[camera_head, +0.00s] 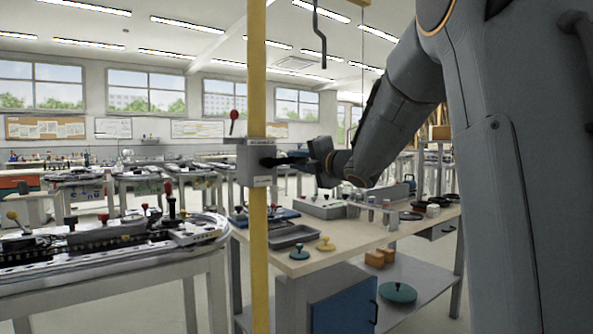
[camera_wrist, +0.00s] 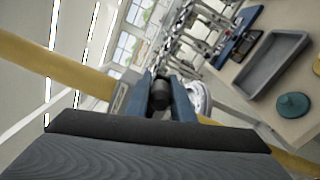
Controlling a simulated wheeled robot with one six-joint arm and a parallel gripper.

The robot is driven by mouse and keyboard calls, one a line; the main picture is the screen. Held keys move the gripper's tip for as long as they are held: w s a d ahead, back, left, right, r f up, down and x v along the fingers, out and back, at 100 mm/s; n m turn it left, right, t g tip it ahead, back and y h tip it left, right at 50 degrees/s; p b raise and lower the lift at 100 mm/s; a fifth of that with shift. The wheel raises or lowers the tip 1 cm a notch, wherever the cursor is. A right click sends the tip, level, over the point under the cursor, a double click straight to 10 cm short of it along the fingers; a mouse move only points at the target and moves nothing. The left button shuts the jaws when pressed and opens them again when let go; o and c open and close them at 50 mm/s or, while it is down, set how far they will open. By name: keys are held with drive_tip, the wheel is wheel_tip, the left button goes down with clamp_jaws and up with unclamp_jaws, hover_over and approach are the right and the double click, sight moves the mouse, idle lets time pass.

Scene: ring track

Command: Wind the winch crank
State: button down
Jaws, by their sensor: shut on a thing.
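The winch is a grey box (camera_head: 257,158) fixed to an upright yellow post (camera_head: 257,70); a lever with a red knob (camera_head: 233,117) rises at its left. My gripper (camera_head: 293,160) is at the right side of the winch box. In the wrist view, my gripper (camera_wrist: 162,88) is shut on a black round crank handle (camera_wrist: 160,95), which sits between the two blue-grey fingers. The rest of the crank is mostly hidden by the fingers. The yellow post (camera_wrist: 65,70) runs slanted behind the gripper in the wrist view.
A workbench (camera_head: 345,240) behind the post holds a grey tray (camera_head: 292,237), a teal knobbed disc (camera_head: 299,252) and a yellow one (camera_head: 326,244). A track table (camera_head: 110,262) stands at left. A dark hook (camera_head: 320,38) hangs above. Open floor shows between the tables.

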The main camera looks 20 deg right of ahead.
drive_tip(key=shift+a, duration=0.15)
drive_tip(key=shift+f, duration=0.1)
idle(0.3)
drive_tip(key=c, duration=1.6)
unclamp_jaws()
drive_tip(key=shift+a, duration=0.1)
drive_tip(key=shift+s+d, duration=0.1)
drive_tip(key=shift+d, duration=0.1)
drive_tip(key=shift+s+d, duration=0.1)
drive_tip(key=shift+s, duration=0.15)
drive_tip(key=shift+v, duration=3.55)
